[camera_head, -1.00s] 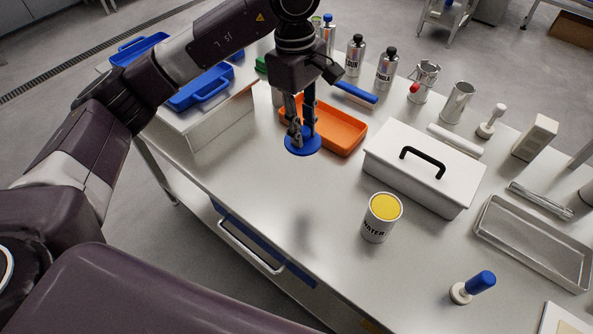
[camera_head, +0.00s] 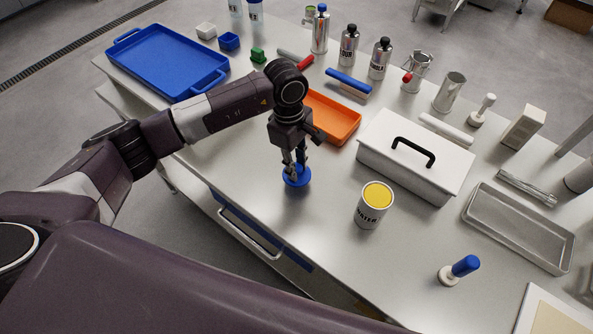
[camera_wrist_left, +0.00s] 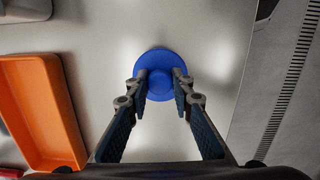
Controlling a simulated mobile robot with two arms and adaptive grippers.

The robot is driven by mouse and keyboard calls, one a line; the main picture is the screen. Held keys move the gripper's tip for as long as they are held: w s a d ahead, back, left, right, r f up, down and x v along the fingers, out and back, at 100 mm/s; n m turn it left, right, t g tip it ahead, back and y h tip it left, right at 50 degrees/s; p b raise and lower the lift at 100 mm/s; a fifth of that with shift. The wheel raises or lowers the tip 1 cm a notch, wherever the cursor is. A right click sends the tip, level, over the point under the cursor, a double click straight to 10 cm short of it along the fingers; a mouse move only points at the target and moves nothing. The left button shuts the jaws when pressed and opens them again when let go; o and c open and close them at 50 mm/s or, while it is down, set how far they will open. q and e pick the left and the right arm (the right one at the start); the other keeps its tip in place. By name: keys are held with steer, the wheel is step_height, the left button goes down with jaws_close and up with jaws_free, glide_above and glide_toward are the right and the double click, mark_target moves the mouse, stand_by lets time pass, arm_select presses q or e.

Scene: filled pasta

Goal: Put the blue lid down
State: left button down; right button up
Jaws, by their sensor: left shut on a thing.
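The blue lid (camera_head: 297,180) is a round disc with a raised middle. My left gripper (camera_head: 294,172) is shut on it and points down over the front left of the table. The lid lies flat and level; whether it touches the table or hangs just above it, I cannot tell. In the left wrist view the lid (camera_wrist_left: 163,94) sits between the two fingertips of the gripper (camera_wrist_left: 161,92), over bare table. My right gripper is not in view.
An orange tray (camera_head: 345,127) lies behind the lid. A can with a yellow top, marked WATER (camera_head: 371,211), and a white box with a black handle (camera_head: 385,165) stand to the right. A blue tray (camera_head: 150,60) is at the back left. The table's front edge is close.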

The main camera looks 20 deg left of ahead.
arm_select(q)
step_height(320, 180, down, 3)
steer(key=shift+f+p, duration=0.15)
steer(key=shift+p, duration=0.15)
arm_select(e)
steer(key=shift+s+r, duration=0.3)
arm_select(q)
steer(key=shift+f, duration=0.1)
steer(key=shift+f+b, duration=0.1)
steer(key=shift+b, duration=0.2)
steer(key=c, duration=1.7)
jaws_free()
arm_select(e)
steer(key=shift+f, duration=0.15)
